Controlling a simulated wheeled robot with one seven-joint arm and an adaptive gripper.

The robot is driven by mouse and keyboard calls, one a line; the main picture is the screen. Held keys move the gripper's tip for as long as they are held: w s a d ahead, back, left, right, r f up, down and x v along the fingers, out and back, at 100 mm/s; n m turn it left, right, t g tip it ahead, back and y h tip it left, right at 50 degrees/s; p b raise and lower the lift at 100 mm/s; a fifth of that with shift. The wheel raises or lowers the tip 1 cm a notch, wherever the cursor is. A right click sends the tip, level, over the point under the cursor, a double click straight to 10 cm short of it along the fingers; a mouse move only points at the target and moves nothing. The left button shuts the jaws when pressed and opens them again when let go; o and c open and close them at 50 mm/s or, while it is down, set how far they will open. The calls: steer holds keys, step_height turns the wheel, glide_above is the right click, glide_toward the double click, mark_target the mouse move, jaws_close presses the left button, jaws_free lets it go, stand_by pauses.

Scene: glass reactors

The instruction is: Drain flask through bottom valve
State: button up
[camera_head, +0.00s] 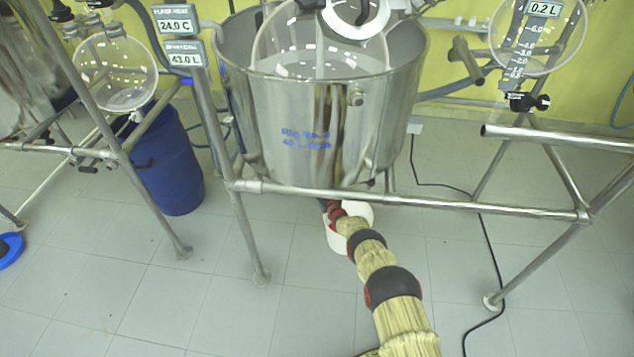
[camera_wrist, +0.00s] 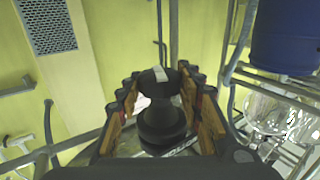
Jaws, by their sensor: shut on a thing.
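A large glass flask (camera_head: 315,45) holding clear liquid sits inside a steel bath (camera_head: 275,115) at the top centre of the head view. My arm reaches under this bath, and my gripper is hidden there in the head view. In the wrist view, my gripper (camera_wrist: 160,84) has its brown-padded fingers on both sides of a black valve (camera_wrist: 162,120) with a rounded knob and a pale mark on top. The fingers are shut on it. The flask's bottom outlet is hidden in the head view.
Displays (camera_head: 175,20) beside the bath read 24.0 C and 43.0 L. Smaller round flasks hang at left (camera_head: 115,72) and right (camera_head: 540,35). A blue barrel (camera_head: 165,160) stands left. A steel frame rail (camera_head: 420,203) crosses in front. A black cable (camera_head: 488,245) lies on the floor.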

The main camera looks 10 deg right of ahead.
steer(key=shift+n+g+y, duration=0.4)
steer(key=shift+n+y, duration=0.4)
steer(key=shift+y, duration=0.4)
steer(key=shift+y, duration=0.3)
steer(key=o, duration=1.2)
steer(key=shift+c, duration=0.2)
steer(key=v, duration=1.2)
steer(key=shift+r, duration=0.1)
steer(key=shift+c, duration=0.3)
